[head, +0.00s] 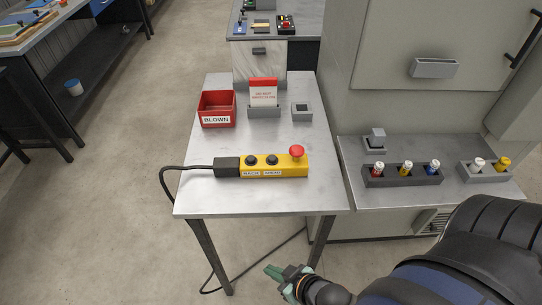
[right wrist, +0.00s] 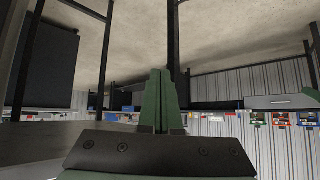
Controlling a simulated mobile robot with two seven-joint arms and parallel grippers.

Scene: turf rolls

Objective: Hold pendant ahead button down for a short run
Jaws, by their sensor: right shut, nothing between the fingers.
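A yellow pendant (head: 285,171) lies on the small metal table (head: 200,190) in the head view, its cable leaving to the left. It has two black buttons and a red mushroom button (head: 297,150) at its right end. The left black button (head: 250,160) seems labelled BACK, and the right one, the ahead button (head: 272,160), seems labelled AHEAD. My right gripper (head: 272,271) is low in front of the table's front edge, below and apart from the pendant. Its green fingers are shut and empty, as the right wrist view (right wrist: 163,100) also shows. My left gripper is not in view.
Behind the pendant stand a red BLOWN bin (head: 216,119), a card holder (head: 264,111) and a small grey block (head: 301,112). To the right, a grey cabinet's ledge (head: 400,195) holds a rack of coloured fuse-like pieces (head: 403,180). The table's front strip is clear.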

